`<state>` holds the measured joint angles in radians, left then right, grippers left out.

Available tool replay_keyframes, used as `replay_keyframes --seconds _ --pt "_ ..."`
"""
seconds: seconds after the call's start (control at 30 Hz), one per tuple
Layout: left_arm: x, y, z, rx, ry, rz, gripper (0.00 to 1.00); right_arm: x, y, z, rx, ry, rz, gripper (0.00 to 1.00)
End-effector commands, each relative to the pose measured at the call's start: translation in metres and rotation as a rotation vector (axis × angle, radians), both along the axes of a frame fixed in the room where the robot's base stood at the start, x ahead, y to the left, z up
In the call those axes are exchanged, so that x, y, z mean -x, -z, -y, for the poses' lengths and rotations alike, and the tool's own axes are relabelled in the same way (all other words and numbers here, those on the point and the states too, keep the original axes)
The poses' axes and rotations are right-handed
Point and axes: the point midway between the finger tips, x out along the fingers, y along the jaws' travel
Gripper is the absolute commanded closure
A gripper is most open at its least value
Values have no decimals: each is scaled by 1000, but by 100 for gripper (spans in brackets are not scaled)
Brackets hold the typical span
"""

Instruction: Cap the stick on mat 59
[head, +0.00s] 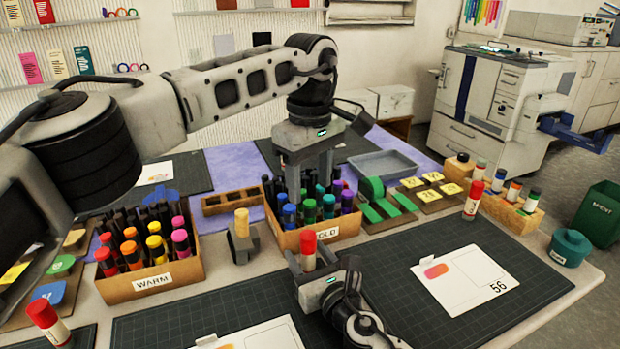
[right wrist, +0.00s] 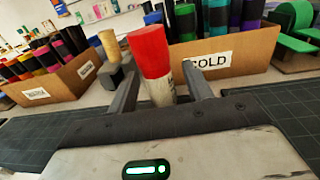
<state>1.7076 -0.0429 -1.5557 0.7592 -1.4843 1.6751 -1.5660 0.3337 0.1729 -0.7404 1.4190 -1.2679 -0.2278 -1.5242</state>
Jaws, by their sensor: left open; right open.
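A glue stick with a red cap (head: 308,242) stands upright between the fingers of my right gripper (head: 311,264). In the right wrist view its red cap (right wrist: 149,52) sits on the pale body, between two parted fingers. My left gripper (head: 311,172) points down over the box marked COLD (head: 287,238), among the marker tops; its fingertips are partly hidden. Another red-capped stick (head: 48,322) is at the lower left, and one more (head: 473,202) stands by mat 56 (head: 528,272). I cannot read a number 59 anywhere.
A box marked WARM (head: 152,285) holds several markers. A tan cylinder (head: 241,222) stands in a grey holder beside it. A wooden block (head: 512,212) with small bottles and a teal pot (head: 568,248) are at the right. A grey tray (head: 382,165) lies behind.

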Motion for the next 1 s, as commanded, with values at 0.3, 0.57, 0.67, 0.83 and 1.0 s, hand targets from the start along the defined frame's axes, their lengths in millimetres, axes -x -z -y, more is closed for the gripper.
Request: replay_keyframes --seconds 0.3,0.57,0.67,0.83,1.0 --pt "0 -7 0 0 0 0 47 40 1 20 3 0 -3 50" --pt "0 -5 0 0 0 0 47 97 2 48 2 -1 -2 50" --pt "0 -2 0 0 0 0 47 115 2 57 1 0 -3 50" --pt "0 1 0 0 0 0 47 136 2 66 1 0 -2 50" --pt "0 2 0 0 0 0 47 143 0 70 1 0 0 50"
